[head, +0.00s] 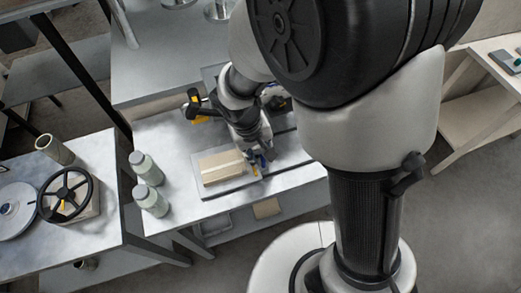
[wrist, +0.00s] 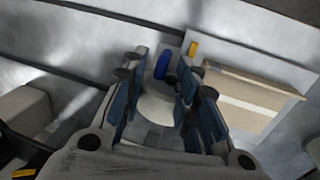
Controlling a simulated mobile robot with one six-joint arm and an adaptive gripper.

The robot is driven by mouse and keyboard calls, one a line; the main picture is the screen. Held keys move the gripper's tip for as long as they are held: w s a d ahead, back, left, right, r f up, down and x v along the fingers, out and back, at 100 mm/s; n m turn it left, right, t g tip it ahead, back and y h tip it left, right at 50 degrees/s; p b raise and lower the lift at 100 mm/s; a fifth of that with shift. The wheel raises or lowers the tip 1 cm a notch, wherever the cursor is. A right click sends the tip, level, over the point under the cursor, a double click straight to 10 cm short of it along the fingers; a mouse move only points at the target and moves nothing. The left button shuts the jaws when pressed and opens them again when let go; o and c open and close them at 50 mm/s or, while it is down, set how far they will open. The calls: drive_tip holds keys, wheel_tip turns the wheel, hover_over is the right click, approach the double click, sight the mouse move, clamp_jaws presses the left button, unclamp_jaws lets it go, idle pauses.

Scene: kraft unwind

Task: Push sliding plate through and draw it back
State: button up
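A pale flat plate (head: 195,168) lies on the table with a tan block (head: 222,166) on top. My gripper (head: 261,159) is low at the plate's right side. In the wrist view its fingers (wrist: 164,78) stand apart. A blue piece (wrist: 162,62) and a whitish rounded part (wrist: 156,105) show between them; I cannot tell whether the fingers touch either.
Two capped bottles (head: 147,168) stand left of the plate. A black handwheel (head: 66,195), a cup (head: 54,150) and a round disc (head: 15,212) are on the left table. A pale box (wrist: 24,112) is left in the wrist view.

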clamp_jaws()
drive_tip(key=shift+d, duration=0.1)
idle(0.5)
drive_tip(key=w+d+p, duration=0.1)
drive_tip(key=w+d, duration=0.1)
drive_tip(key=d, duration=0.7)
drive_tip(key=w+d+p, duration=0.2)
drive_tip(key=w+d, duration=0.1)
drive_tip(key=d, duration=0.6)
drive_tip(key=w+d+p, duration=0.2)
drive_tip(key=w+d, duration=0.1)
drive_tip(key=d, duration=0.7)
drive_tip(key=shift+w, duration=0.1)
drive_tip(key=shift+r, duration=0.1)
unclamp_jaws()
drive_tip(key=shift+d, duration=0.15)
drive_tip(key=shift+o, duration=0.8)
